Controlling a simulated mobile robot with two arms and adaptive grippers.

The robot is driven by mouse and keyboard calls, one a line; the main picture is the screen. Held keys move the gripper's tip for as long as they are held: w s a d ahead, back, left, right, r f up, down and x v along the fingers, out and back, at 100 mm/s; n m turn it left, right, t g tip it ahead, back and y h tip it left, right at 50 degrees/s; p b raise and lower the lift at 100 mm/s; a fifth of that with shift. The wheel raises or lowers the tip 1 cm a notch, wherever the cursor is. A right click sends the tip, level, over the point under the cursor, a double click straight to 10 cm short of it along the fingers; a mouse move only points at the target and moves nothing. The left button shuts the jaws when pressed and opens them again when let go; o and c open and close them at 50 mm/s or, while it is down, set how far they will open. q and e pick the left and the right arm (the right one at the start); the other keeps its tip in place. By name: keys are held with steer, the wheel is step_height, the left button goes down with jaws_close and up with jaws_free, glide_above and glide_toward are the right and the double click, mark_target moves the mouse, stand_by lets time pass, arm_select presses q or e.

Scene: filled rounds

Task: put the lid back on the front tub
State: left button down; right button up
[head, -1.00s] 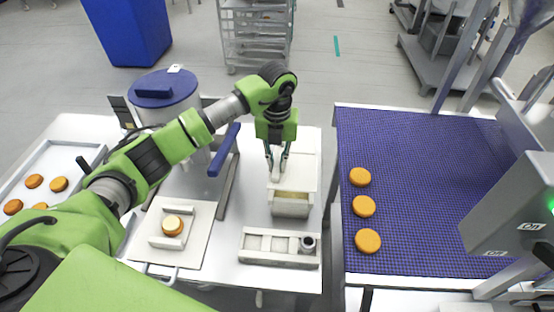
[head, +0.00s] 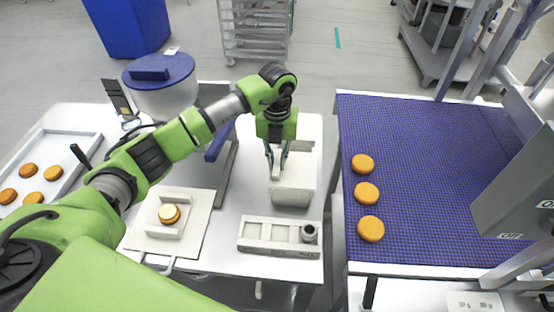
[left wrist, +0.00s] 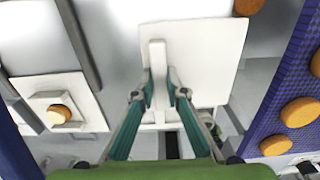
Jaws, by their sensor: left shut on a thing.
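My left gripper (head: 277,160) points down with its fingers shut on the upright grip of the pale lid. In the left wrist view the lid (left wrist: 215,50) is a flat, off-white, roughly square plate, with the grip bar between my fingertips (left wrist: 160,82). The lid now hides the tub's opening in the head view. I cannot tell whether the lid rests on the rim or hovers just above it. My right gripper is not in view.
A pale tray with compartments and a small grey cup (head: 309,233) lies in front of the tub. A board with a round cake (head: 169,214) is to the left. A blue belt with orange cakes (head: 367,193) runs at the right. A blue-lidded container (head: 158,70) stands behind left.

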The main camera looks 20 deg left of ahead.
arm_select(q)
steer(key=shift+f, duration=0.2)
stand_by(0.7)
steer(key=c, duration=1.5)
jaws_free()
steer(key=shift+o, duration=0.2)
steer(key=shift+r+p, duration=2)
steer(key=shift+r, duration=1.55)
steer(key=shift+f, duration=0.15)
